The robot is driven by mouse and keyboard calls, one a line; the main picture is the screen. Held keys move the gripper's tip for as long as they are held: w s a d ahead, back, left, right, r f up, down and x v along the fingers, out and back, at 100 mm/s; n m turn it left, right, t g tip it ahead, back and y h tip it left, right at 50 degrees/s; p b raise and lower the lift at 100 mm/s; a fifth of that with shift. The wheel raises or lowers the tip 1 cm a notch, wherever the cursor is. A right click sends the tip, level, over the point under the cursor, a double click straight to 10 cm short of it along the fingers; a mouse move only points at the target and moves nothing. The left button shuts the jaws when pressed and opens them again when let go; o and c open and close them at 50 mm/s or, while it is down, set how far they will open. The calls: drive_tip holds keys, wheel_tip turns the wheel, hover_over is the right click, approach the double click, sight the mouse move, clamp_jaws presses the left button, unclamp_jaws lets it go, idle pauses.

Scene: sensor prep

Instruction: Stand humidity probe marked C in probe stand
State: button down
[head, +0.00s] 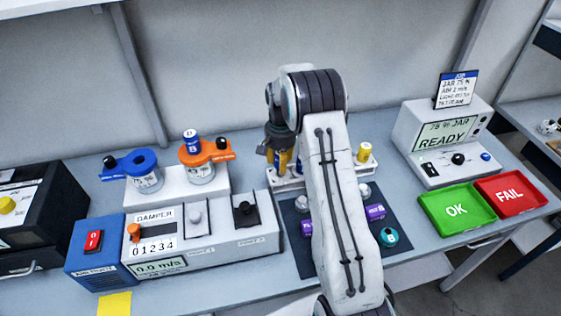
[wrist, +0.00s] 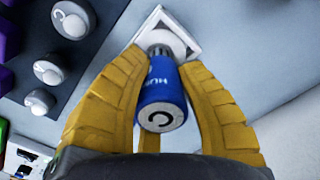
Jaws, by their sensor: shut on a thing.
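My gripper (head: 277,158) is shut on the blue humidity probe marked C (wrist: 161,103), held between its yellow fingers in the wrist view. The C faces the camera, and the narrow metal end points away toward a white square piece with a round centre (wrist: 166,38), perhaps the probe stand. I cannot tell whether the metal end is in it or just above it. In the head view my arm hides most of the probe and part of a white rack (head: 284,181) under the gripper.
A dark mat (head: 403,256) holds purple pieces (head: 375,212) and a teal piece (head: 390,237). Jars with blue (head: 142,160) and orange (head: 203,152) collars stand left, behind the damper box (head: 205,246). The green OK tray (head: 457,209) and red FAIL tray (head: 513,193) lie right.

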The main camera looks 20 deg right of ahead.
drive_tip(key=shift+f+b, duration=1.7)
drive_tip(key=shift+f, duration=0.15)
idle(3.8)
drive_tip(key=c, duration=0.5)
unclamp_jaws()
drive_tip(key=shift+c, duration=0.2)
drive_tip(key=shift+r, duration=0.2)
drive_tip(key=shift+r+p, duration=2.75)
drive_tip(key=shift+r, duration=1.15)
